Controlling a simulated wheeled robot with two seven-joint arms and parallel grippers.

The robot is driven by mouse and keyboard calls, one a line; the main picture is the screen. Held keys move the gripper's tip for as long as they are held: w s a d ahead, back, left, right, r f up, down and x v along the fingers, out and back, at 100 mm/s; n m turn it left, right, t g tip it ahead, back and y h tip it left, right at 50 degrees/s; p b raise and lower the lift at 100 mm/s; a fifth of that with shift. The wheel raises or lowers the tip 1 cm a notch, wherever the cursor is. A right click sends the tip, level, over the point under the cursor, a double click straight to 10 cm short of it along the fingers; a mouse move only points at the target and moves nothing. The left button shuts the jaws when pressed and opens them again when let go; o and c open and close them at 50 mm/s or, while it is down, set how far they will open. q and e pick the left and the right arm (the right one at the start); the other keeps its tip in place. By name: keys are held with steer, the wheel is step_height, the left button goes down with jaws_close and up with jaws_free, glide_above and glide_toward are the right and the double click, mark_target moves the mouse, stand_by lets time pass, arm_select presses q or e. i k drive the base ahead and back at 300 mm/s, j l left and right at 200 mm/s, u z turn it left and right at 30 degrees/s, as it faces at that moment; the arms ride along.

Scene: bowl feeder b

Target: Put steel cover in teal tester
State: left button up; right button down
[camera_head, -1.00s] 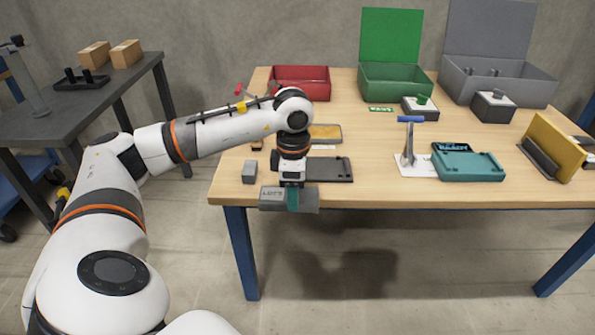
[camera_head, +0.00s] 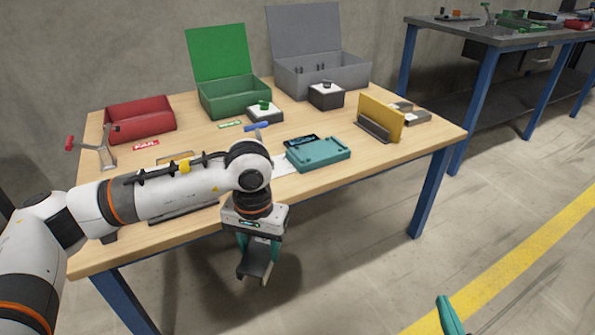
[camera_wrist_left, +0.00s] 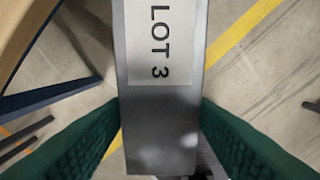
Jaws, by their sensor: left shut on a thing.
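The steel cover (camera_head: 254,268) is a grey metal piece held in my left gripper (camera_head: 258,249), in front of the table's front edge and above the floor. In the left wrist view the cover (camera_wrist_left: 160,125) lies between the two green fingers and bears a "LOT 3" label. The teal tester (camera_head: 322,158) sits on the table, up and to the right of the cover and apart from it. A teal fingertip of my right gripper (camera_head: 450,315) shows at the bottom edge; the rest is out of frame.
A blue-handled clamp (camera_head: 257,127) stands left of the tester, partly behind my left arm. A yellow panel in a holder (camera_head: 381,118) stands to its right. Red (camera_head: 140,120), green (camera_head: 235,97) and grey (camera_head: 322,77) bins line the back. The floor in front is clear.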

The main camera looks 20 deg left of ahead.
mark_target(318, 150)
steer(key=j+z, duration=0.1)
steer(key=z, duration=0.35)
steer(key=i+j+z, duration=0.1)
steer(key=z, duration=0.35)
steer(key=j+z, duration=0.2)
steer(key=z, duration=0.3)
steer(key=j, duration=0.75)
steer(key=i+j, duration=0.1)
steer(key=j, duration=0.65)
